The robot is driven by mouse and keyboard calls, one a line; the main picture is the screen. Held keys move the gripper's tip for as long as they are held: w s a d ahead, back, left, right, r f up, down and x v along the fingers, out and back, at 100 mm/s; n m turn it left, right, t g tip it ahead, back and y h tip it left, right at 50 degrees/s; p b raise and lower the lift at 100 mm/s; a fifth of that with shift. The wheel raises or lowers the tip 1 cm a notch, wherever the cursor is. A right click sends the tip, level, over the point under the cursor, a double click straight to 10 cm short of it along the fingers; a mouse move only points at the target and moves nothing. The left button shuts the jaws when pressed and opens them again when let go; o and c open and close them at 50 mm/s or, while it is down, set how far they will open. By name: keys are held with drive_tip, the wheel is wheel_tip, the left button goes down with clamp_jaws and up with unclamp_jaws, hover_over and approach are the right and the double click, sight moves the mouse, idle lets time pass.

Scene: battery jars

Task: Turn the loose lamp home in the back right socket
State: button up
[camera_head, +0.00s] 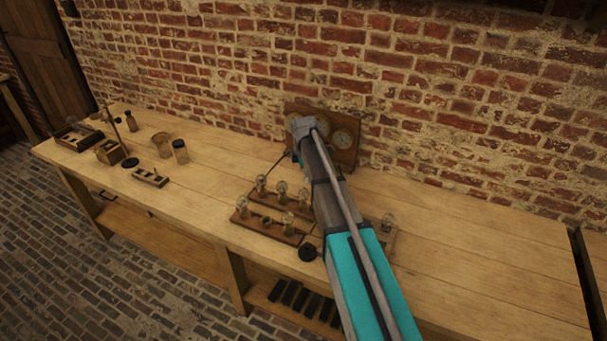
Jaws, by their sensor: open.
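Two wooden lamp boards stand near the middle of the bench, a front board (264,229) and a back board (271,203). Glass lamps stand on both, such as a back left lamp (261,185), a back middle lamp (282,188), a back right lamp (305,199) and a front right lamp (288,222). I cannot tell which lamp is loose or how it sits. My teal and grey arm crosses in front of the boards' right side, its far joint near the wall panel. My gripper is hidden behind my arm. Another lamp (387,222) stands right of my arm.
A wooden panel with round dials (344,140) stands against the brick wall. A black round piece (307,252) lies by the front board. Jars, boxes and a small tray (150,178) fill the bench's left. The bench's right part (480,255) is clear.

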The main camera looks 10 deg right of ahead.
drive_tip(key=shift+r+p, duration=2.95)
drive_tip(key=shift+r, duration=0.3)
drive_tip(key=s+f+m+b, duration=0.5)
drive_tip(key=s+m, duration=0.1)
drive_tip(key=s, duration=0.3)
drive_tip(key=s+f+m+b, duration=0.5)
drive_tip(key=s, duration=0.5)
drive_tip(key=s+f+m+b, duration=0.5)
drive_tip(key=s+m, duration=0.1)
drive_tip(key=s, duration=0.4)
drive_tip(key=shift+f+m, duration=0.25)
drive_tip(key=shift+m, duration=0.05)
